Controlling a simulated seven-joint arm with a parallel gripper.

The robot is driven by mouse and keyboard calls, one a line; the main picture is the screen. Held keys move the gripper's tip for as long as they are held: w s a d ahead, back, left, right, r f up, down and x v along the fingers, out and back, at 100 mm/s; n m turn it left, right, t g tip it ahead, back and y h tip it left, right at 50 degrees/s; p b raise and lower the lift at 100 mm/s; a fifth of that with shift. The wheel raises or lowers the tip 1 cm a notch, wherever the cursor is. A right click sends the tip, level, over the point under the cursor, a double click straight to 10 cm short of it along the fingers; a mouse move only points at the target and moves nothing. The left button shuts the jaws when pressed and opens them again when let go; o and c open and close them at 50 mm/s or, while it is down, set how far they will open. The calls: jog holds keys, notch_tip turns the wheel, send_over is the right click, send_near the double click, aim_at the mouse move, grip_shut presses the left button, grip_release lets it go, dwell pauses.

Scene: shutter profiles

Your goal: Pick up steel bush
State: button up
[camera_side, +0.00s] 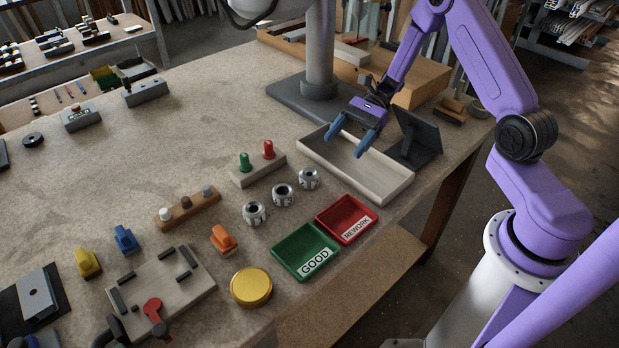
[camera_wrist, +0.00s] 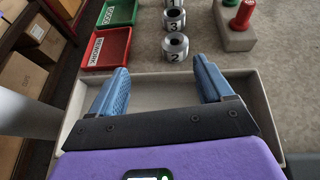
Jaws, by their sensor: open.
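Three steel bushes stand upright in a row on the bench, each a short grey ring with a dark bore and a numbered label. In the wrist view, bush 2 (camera_wrist: 176,47) is nearest my gripper, with bush 3 (camera_wrist: 174,20) behind it and bush 1 (camera_wrist: 174,3) cut by the top edge. The side view shows the near-tray bush (camera_side: 308,179), the middle one (camera_side: 283,195) and the far one (camera_side: 255,213). My gripper (camera_side: 346,144) has its blue fingers apart and empty above the pale tray (camera_side: 395,190), beyond the row's tray end.
A green GOOD bin (camera_side: 305,250) and red REWORK bin (camera_side: 346,218) lie beside the bushes. A block with green and red plugs (camera_side: 258,168) stands on their other side. A dark angled stand (camera_side: 416,138) is by the tray. The bench behind the plug block is clear.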

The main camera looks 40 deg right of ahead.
aim_at(315, 170)
jog(key=shift+w+d+f+m+t, duration=0.5)
jog(key=shift+w+d+m, duration=0.1)
jog(key=shift+d, duration=0.15)
jog(key=shift+a+y, duration=0.1)
jog(key=shift+y, duration=0.2)
jog(key=x, duration=1.1)
jog(key=shift+w+a+f, duration=0.2)
jog(key=shift+a+f, duration=0.05)
jog(key=shift+a, duration=0.05)
jog(key=c, duration=1.3)
